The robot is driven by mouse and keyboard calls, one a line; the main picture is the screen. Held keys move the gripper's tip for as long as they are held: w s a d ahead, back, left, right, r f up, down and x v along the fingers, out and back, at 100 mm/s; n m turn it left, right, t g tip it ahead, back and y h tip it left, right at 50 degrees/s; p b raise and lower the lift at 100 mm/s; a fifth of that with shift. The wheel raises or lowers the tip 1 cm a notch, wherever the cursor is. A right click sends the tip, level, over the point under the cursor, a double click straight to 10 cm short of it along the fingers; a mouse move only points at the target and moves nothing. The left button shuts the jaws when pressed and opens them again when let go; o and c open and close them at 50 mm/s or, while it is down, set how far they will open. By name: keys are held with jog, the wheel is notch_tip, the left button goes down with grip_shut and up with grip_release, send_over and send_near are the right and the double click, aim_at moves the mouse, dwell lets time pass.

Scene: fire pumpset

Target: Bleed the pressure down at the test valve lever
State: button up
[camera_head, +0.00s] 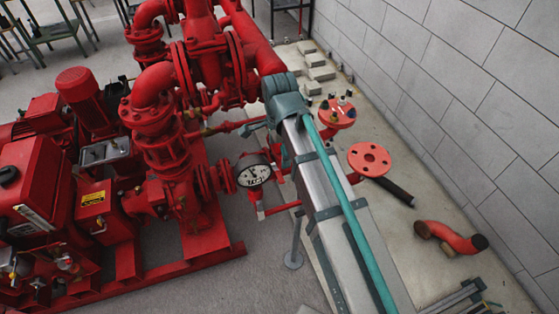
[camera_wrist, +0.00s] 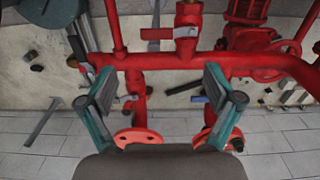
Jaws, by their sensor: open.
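In the wrist view my gripper (camera_wrist: 158,74) is open and empty, with one finger at each side. A red lever (camera_wrist: 157,33) lies level beside a red valve body (camera_wrist: 188,35), above a horizontal red pipe (camera_wrist: 165,61). The lever lies ahead of the gap between my fingers, apart from them. A blue lever (camera_wrist: 201,99) shows below the pipe, near the right finger. I cannot tell for sure which is the test valve lever. In the head view my arm hides most of the gripper and the levers.
A round white gauge (camera_head: 253,171) stands left of my arm, beside red pump pipework (camera_head: 165,130). A red flange (camera_head: 370,159) and a loose red elbow (camera_head: 450,237) are to the right. A grey block wall (camera_head: 460,80) bounds the right side. Vertical pipes flank the valve closely.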

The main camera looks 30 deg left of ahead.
jog(key=shift+r, duration=1.1)
